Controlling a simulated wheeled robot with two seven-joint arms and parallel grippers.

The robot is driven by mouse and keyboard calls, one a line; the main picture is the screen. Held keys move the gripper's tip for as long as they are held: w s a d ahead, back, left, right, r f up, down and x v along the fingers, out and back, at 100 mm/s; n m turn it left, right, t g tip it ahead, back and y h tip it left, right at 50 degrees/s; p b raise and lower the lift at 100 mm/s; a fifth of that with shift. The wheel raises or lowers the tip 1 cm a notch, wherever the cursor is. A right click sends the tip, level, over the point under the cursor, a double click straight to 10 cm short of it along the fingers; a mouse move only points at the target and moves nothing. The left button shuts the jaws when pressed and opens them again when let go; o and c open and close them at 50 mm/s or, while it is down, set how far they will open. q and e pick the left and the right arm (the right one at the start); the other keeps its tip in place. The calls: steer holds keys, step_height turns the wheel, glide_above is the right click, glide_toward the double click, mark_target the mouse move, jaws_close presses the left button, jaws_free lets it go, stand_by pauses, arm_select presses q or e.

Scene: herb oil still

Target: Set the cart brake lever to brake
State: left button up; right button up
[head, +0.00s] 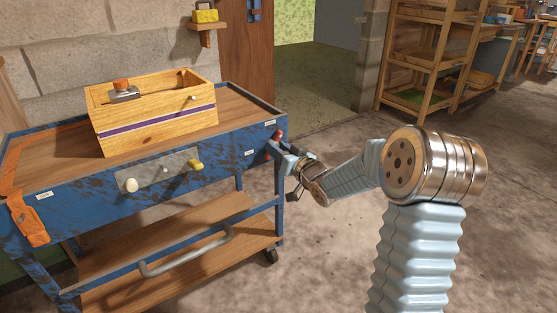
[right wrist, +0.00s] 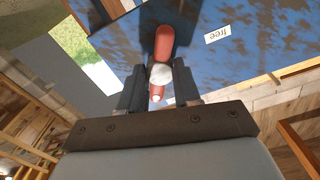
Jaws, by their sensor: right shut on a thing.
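The blue, worn cart (head: 75,200) stands at the left in the head view. Its red brake lever (head: 279,134) is on the right end panel. In the right wrist view the lever (right wrist: 164,43) is a red bar with a pale round part, against the blue panel. My right gripper (head: 287,160) is at that end of the cart. In the right wrist view its two fingers (right wrist: 158,84) are closed on the lever, one on each side. A white label reading "free" (right wrist: 217,34) appears upside down beside the lever. My left gripper is not in view.
A wooden box (head: 155,132) with a purple stripe stands on the cart top. The front has a white knob (head: 131,185), a yellow knob (head: 195,165) and a grey handle (head: 186,256). A wooden shelf (head: 425,60) stands at the back right. The floor between is clear.

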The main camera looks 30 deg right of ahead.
steer(key=shift+n+b, duration=3.3)
steer(key=shift+b, duration=0.3)
steer(key=o, duration=1.1)
steer(key=shift+c, duration=0.2)
steer(key=s+d, duration=0.1)
steer(key=s, duration=1.2)
steer(key=shift+s+p, duration=0.4)
steer(key=shift+p, duration=0.05)
